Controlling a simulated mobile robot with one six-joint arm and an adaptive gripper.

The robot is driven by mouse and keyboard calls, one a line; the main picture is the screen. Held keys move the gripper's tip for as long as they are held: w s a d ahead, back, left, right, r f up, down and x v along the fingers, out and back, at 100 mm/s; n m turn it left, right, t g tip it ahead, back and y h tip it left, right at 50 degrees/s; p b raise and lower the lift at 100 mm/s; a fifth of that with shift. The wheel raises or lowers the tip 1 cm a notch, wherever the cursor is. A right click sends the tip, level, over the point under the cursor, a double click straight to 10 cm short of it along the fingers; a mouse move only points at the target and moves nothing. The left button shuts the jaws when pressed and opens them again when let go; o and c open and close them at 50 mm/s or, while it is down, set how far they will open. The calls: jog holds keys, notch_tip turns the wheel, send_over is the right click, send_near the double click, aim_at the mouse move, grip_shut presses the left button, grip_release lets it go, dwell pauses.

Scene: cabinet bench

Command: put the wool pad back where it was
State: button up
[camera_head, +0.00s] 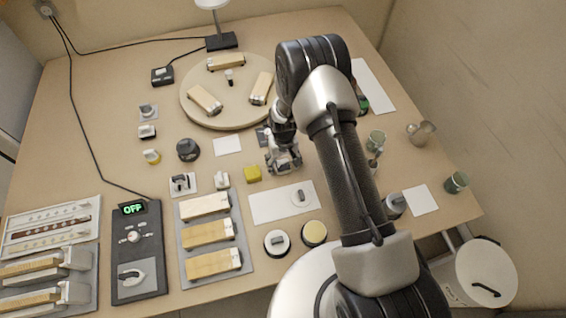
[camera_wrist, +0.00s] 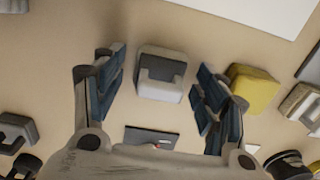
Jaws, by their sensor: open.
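A whitish block with a grey grip (camera_wrist: 160,75) lies on the bench between my spread fingers in the wrist view. It may be the wool pad; I cannot be sure from its look. My gripper (camera_wrist: 158,88) is open, with one finger on each side of the block and visible gaps to it. In the head view my gripper (camera_head: 285,164) is low over the bench, just right of a yellow block (camera_head: 253,173), and hides the whitish block. The yellow block also shows right of my fingers in the wrist view (camera_wrist: 252,88).
A white mat (camera_head: 270,206) lies in front of my gripper, with a small grey-handled piece on it. A round wooden board (camera_head: 205,113) with several brushes is behind. A similar whitish block (camera_head: 222,180) stands left of the yellow one. Cups (camera_head: 376,139) stand to the right.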

notch_tip(320, 180, up, 12)
jog(key=p, duration=0.3)
notch_tip(320, 180, up, 12)
jog(key=r+t, duration=0.1)
send_over(283, 161)
jog(key=d, duration=0.2)
jog(key=s+d+r+m+t, duration=0.1)
jog(key=s+d+r, duration=0.15)
jog(key=r, duration=0.35)
jog(key=s+d+r, duration=0.1)
jog(key=s+r, duration=0.2)
jog(key=r, duration=0.4)
jog(key=s+d+r+t, duration=0.1)
jog(key=s+r, duration=0.2)
jog(key=s, duration=0.4)
jog(key=s+d+r+m, duration=0.1)
jog(key=s+d+r, duration=0.1)
jog(key=s+r, duration=0.2)
jog(key=s+d+r+t, duration=0.1)
jog(key=s+d+r, duration=0.1)
jog(key=s, duration=0.8)
jog(key=shift+s+r+t, duration=0.25)
jog(key=shift+r+t, duration=0.05)
jog(key=shift+r, duration=0.5)
